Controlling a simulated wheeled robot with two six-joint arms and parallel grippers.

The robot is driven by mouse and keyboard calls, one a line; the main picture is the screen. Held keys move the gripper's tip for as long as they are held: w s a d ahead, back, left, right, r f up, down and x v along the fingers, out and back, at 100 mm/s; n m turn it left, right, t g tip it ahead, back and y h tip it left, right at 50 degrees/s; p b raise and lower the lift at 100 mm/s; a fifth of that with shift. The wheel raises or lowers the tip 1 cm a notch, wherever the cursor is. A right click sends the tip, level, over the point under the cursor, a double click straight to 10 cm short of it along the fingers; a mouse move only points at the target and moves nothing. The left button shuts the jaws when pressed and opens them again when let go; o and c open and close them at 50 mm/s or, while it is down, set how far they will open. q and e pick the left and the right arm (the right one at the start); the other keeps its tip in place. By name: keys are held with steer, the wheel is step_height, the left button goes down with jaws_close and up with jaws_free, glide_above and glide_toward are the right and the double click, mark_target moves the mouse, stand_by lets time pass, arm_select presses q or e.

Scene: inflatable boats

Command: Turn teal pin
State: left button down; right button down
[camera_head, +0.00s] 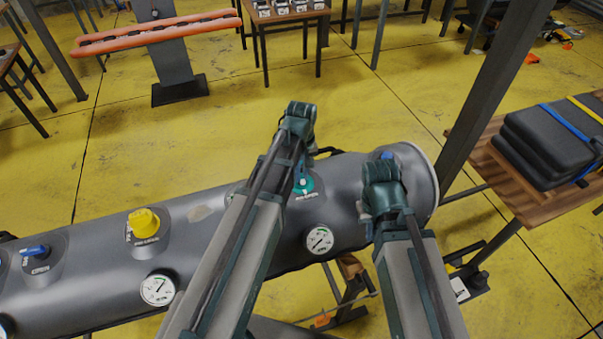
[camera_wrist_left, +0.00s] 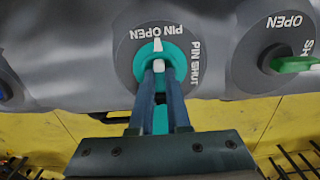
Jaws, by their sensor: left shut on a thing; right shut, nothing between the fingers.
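The teal pin (camera_wrist_left: 168,58) sits on a round grey boss on the grey inflatable tube, with a white pointer facing up to the PIN OPEN lettering. PIN SHUT is printed to its right. My left gripper (camera_wrist_left: 161,82) is shut on the teal pin, its two fingers either side of the pin's lever. In the head view the teal pin (camera_head: 308,186) shows partly behind my left gripper (camera_head: 302,172). My right gripper (camera_head: 384,178) is over the tube's right end; its fingers are hidden.
A green lever (camera_wrist_left: 295,64) on another boss is right of the pin in the left wrist view. The tube (camera_head: 100,263) also carries a yellow knob (camera_head: 143,222), a blue valve (camera_head: 35,252) and gauges (camera_head: 319,239). A dark post (camera_head: 500,80) stands right of my right arm.

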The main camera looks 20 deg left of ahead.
mark_target(302, 177)
stand_by(0.4)
arm_select(q)
steer(key=c, duration=0.9)
jaws_free()
steer(key=shift+r, duration=0.15)
step_height(302, 177, up, 14)
steer(key=p, duration=1.4)
steer(key=shift+f, duration=0.2)
